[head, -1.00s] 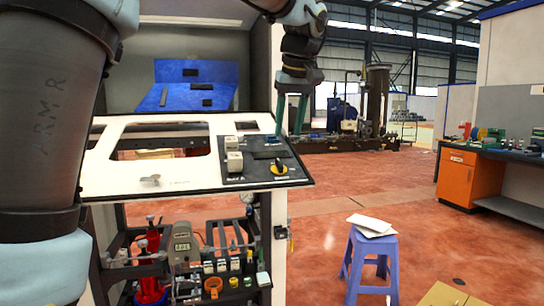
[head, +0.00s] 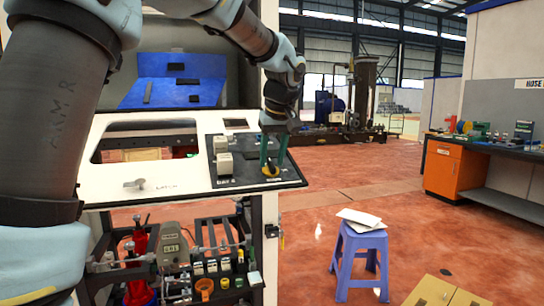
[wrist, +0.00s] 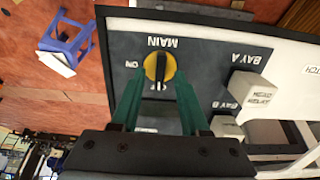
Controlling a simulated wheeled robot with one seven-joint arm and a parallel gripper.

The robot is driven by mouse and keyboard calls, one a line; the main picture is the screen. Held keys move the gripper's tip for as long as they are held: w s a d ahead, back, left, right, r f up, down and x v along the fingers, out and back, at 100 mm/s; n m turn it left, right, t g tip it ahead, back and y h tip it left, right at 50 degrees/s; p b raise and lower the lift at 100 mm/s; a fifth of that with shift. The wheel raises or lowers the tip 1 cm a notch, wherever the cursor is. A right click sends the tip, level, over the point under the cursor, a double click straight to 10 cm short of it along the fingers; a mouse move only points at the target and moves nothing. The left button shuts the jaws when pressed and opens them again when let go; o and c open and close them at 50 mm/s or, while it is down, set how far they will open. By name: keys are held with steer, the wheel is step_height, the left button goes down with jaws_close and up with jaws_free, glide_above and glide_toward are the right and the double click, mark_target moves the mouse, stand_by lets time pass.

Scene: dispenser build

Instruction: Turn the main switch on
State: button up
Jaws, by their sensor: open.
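The main switch (head: 271,172) is a yellow disc with a black knob at the right end of the dark control panel. In the wrist view the switch (wrist: 160,67) lies under an upside-down MAIN label. Its knob stands upright in that picture, in line with a partly hidden mark below it, and the ON mark is to its left. My gripper (head: 273,162) points down at the switch. Its green fingers, also in the wrist view (wrist: 157,84), are apart on either side of the knob. I cannot tell whether they touch it.
Two pale blocky switches (head: 222,155) marked BAY A and BAY B sit left of the main switch. The white console (head: 115,183) has a latch and an opening. A rack of small parts is below. A blue stool (head: 360,245) stands on the open floor at right.

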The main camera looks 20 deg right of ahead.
steer(key=shift+w+f, duration=0.1)
steer(key=shift+f, duration=0.2)
jaws_close()
stand_by(0.5)
